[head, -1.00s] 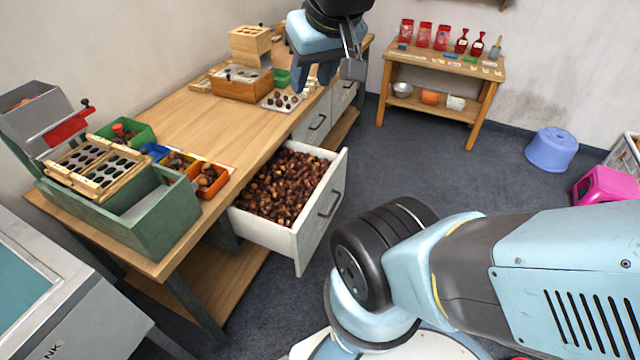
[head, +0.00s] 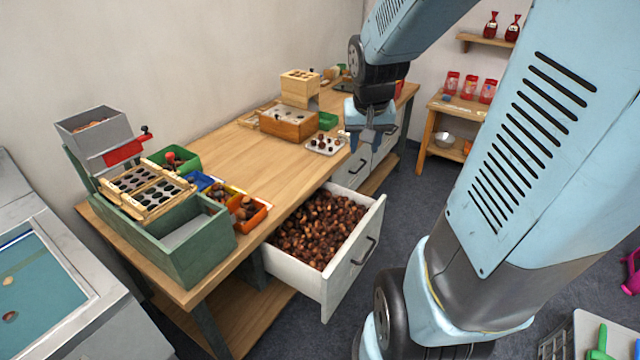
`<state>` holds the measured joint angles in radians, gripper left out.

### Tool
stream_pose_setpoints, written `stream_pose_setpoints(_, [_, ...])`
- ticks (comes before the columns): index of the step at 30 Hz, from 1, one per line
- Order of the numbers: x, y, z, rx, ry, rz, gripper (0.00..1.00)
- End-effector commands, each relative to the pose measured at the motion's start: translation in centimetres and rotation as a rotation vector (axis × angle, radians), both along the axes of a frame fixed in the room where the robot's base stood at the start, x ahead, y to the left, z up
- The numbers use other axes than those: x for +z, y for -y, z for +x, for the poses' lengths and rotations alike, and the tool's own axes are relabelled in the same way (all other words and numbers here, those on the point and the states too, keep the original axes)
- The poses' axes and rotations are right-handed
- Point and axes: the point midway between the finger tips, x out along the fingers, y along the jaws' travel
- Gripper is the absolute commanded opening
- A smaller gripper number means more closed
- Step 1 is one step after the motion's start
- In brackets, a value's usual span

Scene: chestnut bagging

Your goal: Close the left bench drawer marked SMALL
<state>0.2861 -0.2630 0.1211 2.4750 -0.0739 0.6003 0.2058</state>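The left bench drawer (head: 337,281) is pulled well out from the bench (head: 232,150). It has a white front with a dark handle and is full of brown chestnuts (head: 318,229). No SMALL marking is readable from here. My gripper (head: 369,147) hangs pointing down, past the far side of the open drawer, in front of the closed drawers (head: 351,169). It appears apart from the open drawer and its handle (head: 365,250). Its fingers are small and partly merged with the background, so I cannot tell how far they are spread.
On the bench stand a green box with a sorting tray (head: 190,240), small coloured bins (head: 251,217), a wooden box (head: 289,124) and a white tray of chestnuts (head: 326,145). A shelf table (head: 458,107) stands at the back. Dark floor (head: 418,205) lies right of the drawer.

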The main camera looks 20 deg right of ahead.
Motion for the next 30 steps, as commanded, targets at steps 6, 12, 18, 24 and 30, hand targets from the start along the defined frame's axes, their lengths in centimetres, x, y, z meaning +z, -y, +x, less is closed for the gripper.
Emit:
stream_pose_setpoints(6, [-5.6, 3.1, 2.5, -0.101, -0.053, 0.034, 0.38])
stream_pose_setpoints(12, [-10.9, 5.7, 4.0, -0.189, -0.089, 0.080, 0.38])
stream_pose_setpoints(18, [-16.5, 7.9, 4.6, -0.280, -0.119, 0.141, 0.38])
stream_pose_setpoints(24, [-22.3, 9.6, 4.4, -0.376, -0.144, 0.216, 0.38])
stream_pose_setpoints(30, [-27.5, 10.6, 3.8, -0.466, -0.157, 0.296, 0.38])
